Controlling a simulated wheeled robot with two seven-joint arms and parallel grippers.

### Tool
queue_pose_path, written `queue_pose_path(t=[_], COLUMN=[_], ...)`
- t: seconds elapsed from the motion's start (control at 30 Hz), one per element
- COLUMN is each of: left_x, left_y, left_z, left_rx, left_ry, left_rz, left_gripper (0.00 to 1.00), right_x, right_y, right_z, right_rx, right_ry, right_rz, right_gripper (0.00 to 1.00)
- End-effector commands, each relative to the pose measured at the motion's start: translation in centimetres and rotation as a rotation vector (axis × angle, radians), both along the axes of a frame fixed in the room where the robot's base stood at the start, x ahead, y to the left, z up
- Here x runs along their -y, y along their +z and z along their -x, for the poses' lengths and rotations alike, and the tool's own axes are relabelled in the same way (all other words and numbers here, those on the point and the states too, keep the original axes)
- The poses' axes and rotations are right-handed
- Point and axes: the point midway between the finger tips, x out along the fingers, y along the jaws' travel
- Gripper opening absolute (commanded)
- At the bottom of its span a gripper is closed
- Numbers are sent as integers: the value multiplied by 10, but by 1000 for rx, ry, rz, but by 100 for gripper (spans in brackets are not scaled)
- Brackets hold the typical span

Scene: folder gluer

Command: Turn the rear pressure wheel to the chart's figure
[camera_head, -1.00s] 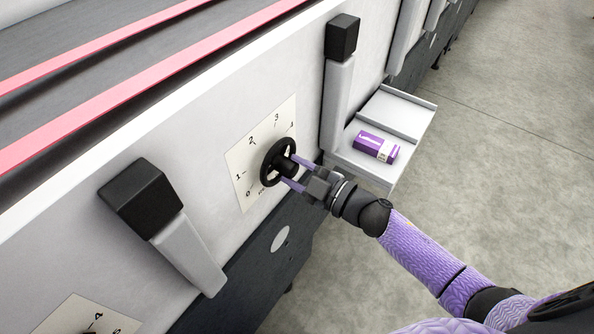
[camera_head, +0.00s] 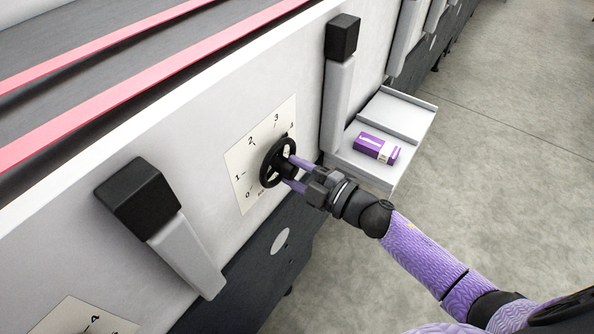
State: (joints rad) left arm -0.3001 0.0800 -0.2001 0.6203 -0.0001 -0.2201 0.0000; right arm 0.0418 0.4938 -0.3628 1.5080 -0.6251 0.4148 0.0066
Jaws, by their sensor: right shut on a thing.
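A black pressure wheel (camera_head: 267,174) sits on the side panel of the machine, in front of a cream dial card (camera_head: 240,163) with figures from 0 to 4 around it. My right gripper (camera_head: 292,173) is at the wheel from the right, its two purple fingers shut on the wheel's hub. The wheel's pointer is not clear behind the fingers, so I cannot tell which figure it is at. A second dial card (camera_head: 72,318) shows partly at the bottom left edge. No chart is clearly in view. My left gripper is not in view.
A black-topped lever (camera_head: 140,198) stands out left of the wheel, and another (camera_head: 342,40) right of it. A pale tray (camera_head: 410,115) holds a purple and white box (camera_head: 376,147). Pink belts (camera_head: 130,85) run along the top. Grey floor is free at right.

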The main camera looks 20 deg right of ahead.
Motion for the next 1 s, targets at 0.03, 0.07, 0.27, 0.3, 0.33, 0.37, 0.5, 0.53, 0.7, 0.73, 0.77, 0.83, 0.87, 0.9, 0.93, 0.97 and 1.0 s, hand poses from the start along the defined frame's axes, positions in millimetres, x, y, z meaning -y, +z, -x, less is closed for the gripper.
queue_pose_path(t=[0.03, 0.07, 0.27, 0.3, 0.33, 0.37, 0.5, 0.53, 0.7, 0.73, 0.77, 0.83, 0.87, 0.9, 0.93, 0.97, 1.0], left_x=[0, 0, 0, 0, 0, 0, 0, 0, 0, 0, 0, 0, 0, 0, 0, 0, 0], left_y=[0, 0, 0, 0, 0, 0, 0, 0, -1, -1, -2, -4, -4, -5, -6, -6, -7], left_z=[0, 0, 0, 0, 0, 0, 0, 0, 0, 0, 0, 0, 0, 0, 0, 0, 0], left_rx=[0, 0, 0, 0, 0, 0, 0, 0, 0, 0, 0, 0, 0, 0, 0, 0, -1], left_ry=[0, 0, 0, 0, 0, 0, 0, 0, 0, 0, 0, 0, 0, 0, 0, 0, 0], left_rz=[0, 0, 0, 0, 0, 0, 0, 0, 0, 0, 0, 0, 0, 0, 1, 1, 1], left_gripper=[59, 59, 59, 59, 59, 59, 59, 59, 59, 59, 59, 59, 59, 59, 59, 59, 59], right_x=[0, 0, 0, 0, 0, 0, 0, 0, 8, 11, 16, 26, 31, 37, 41, 45, 50], right_y=[-1, -1, -1, -1, -1, -1, 0, 0, -2, -2, -2, -3, -3, -3, -3, -3, -3], right_z=[0, 0, 0, 0, 0, 0, 0, 0, 10, 15, 20, 35, 41, 49, 54, 59, 65], right_rx=[-2, -2, -2, -2, -2, -2, -2, -2, -4, -5, -5, -6, -6, -7, -6, -6, -6], right_ry=[0, 0, 0, 0, 0, 0, 0, 0, -1, -1, -1, 0, 0, -1, 0, 0, -1], right_rz=[1, 1, 1, 0, -1, -1, -1, -1, -1, 0, 2, 1, 1, 1, 1, 2, 1], right_gripper=[0, 0, 72, 81, 85, 85, 85, 85, 85, 85, 85, 85, 85, 85, 85, 85, 85])
